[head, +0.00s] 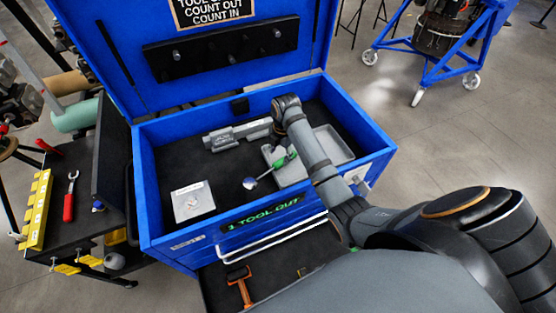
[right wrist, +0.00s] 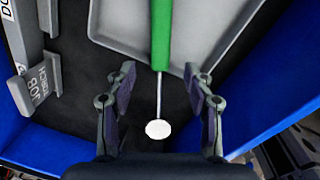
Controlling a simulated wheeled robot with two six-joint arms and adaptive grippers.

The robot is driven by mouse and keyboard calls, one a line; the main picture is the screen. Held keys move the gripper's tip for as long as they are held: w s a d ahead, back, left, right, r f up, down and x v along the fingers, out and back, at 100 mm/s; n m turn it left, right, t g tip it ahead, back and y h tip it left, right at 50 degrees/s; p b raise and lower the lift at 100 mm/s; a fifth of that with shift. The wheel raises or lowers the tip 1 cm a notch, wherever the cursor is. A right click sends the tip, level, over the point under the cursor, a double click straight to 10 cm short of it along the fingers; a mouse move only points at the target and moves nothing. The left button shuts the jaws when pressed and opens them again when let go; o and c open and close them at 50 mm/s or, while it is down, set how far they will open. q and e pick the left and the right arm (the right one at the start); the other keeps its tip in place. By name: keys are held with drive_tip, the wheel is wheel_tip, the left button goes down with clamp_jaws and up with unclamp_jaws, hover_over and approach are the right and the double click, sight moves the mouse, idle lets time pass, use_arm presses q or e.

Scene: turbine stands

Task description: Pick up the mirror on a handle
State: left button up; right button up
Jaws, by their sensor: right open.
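The mirror on a handle has a green grip, a thin rod and a small round pale disc. It lies in the blue tool chest, its green handle (head: 281,162) on the grey tray and its disc (head: 249,183) over the dark liner. In the right wrist view the green handle (right wrist: 161,35) points up, away from me, and the disc (right wrist: 158,129) lies low between the fingers. My right gripper (right wrist: 159,84) is open and empty, its fingers on either side of the rod. In the head view the right gripper (head: 276,152) is partly hidden by its arm. My left gripper is out of view.
The grey tray (head: 338,143) fills the chest's right side. A grey torch holder (head: 236,135) stands at the back and a square metal plate (head: 193,201) at front left. The blue chest walls (head: 365,130) surround the space. A side cart (head: 95,170) stands left.

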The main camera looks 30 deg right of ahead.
sight(280, 162)
drive_tip(key=f, duration=0.2)
drive_tip(key=shift+w+f, duration=0.3)
drive_tip(key=shift+f+p, duration=0.1)
drive_tip(key=shift+p, duration=0.2)
wheel_tip(280, 162, down, 4)
drive_tip(key=shift+w+d+f+p, duration=0.15)
drive_tip(key=shift+f+p, duration=0.1)
drive_tip(key=shift+p, duration=0.7)
drive_tip(key=shift+f, duration=0.25)
clamp_jaws()
